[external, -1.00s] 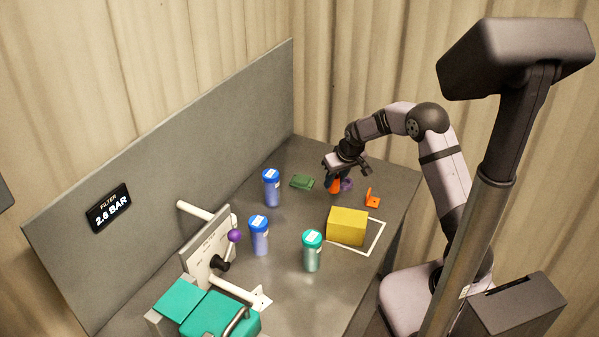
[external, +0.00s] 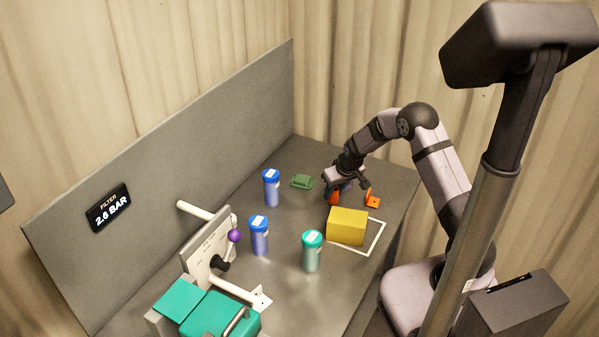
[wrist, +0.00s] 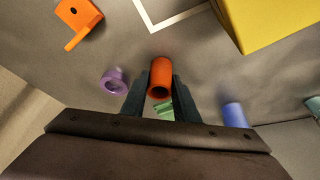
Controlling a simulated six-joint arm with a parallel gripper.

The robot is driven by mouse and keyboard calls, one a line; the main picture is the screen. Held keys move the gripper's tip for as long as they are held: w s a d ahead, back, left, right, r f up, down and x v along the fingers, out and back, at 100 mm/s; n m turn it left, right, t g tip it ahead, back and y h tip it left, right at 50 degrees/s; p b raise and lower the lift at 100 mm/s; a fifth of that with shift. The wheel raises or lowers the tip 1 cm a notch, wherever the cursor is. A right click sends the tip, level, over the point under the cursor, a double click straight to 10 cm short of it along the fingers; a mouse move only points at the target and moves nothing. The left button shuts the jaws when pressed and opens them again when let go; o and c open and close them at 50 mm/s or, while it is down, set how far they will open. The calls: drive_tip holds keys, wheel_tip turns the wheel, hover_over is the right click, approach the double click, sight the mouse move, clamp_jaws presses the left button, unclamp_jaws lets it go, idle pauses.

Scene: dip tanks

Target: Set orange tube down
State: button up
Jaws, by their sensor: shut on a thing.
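The orange tube (wrist: 161,72) is a short hollow cylinder, its open end facing the wrist camera. It sits between the two dark fingers of my gripper (wrist: 159,92), which is shut on it. In the external view, the orange tube (external: 334,199) shows below my gripper (external: 337,186), low over the grey bench, behind the yellow block. I cannot tell whether its lower end touches the bench. The fingers hide part of its sides.
A purple ring-like piece (wrist: 115,80) and an orange bracket (external: 372,199) lie close by. The yellow block (external: 347,227) stands by a white outline (external: 376,241). A green piece (external: 302,182), two blue-capped canisters (external: 271,188) and a teal-capped one (external: 312,252) stand around.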

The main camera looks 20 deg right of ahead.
drive_tip(key=shift+f, duration=0.15)
drive_tip(key=o, duration=1.2)
drive_tip(key=shift+c, duration=0.2)
drive_tip(key=shift+r, duration=0.25)
drive_tip(key=b+v, duration=0.3)
drive_tip(key=v, duration=0.8)
drive_tip(key=shift+r, duration=0.4)
drive_tip(key=shift+s+d, duration=0.1)
drive_tip(key=shift+d, duration=0.05)
drive_tip(key=s+d+f+g, duration=0.1)
drive_tip(key=s+d, duration=0.2)
drive_tip(key=s, duration=0.6)
drive_tip(key=s+d+f+m+g, duration=0.1)
drive_tip(key=s+d+f+g, duration=0.1)
drive_tip(key=s, duration=0.7)
drive_tip(key=s+d+f+m+g, duration=0.1)
drive_tip(key=s+d, duration=0.2)
drive_tip(key=s, duration=0.7)
drive_tip(key=shift+d+f+g+h, duration=0.25)
drive_tip(key=shift+d+g+h, duration=0.05)
drive_tip(key=shift+d+h, duration=0.1)
